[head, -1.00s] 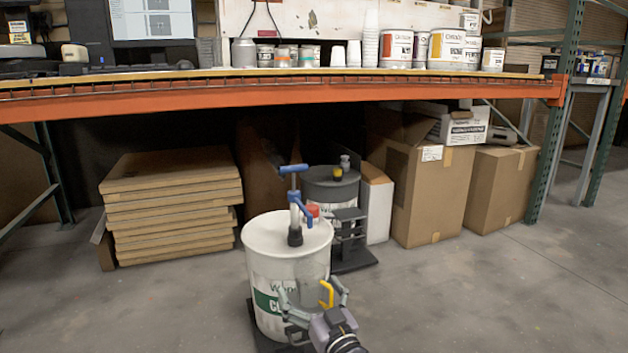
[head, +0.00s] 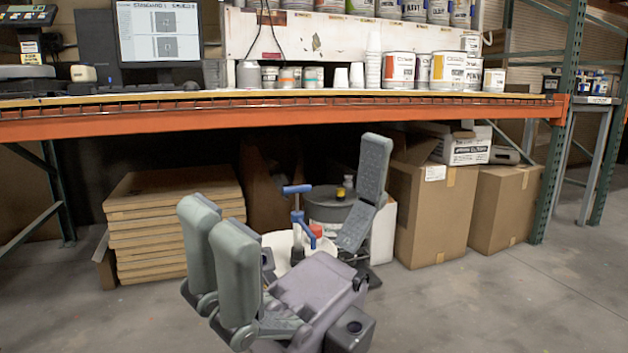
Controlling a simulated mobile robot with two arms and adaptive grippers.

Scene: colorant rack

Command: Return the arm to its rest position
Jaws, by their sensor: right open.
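My right gripper (head: 292,182) is large and close in the lower middle of the head view. Its grey fingers are spread wide, two on the left and one on the right, and nothing is between them. Beyond it stands a white drum (head: 278,243) with a blue-handled pump (head: 297,190) on top. The gripper hides most of the drum. A red cap (head: 323,231) shows beside the pump. My left gripper is not in view.
An orange-fronted workbench (head: 420,110) spans the view, with a monitor (head: 160,35) and paint cans on it. Under it are stacked brown boards (head: 170,230), a dark-lidded drum (head: 325,207) and cardboard boxes (head: 430,215). The floor at lower right is clear.

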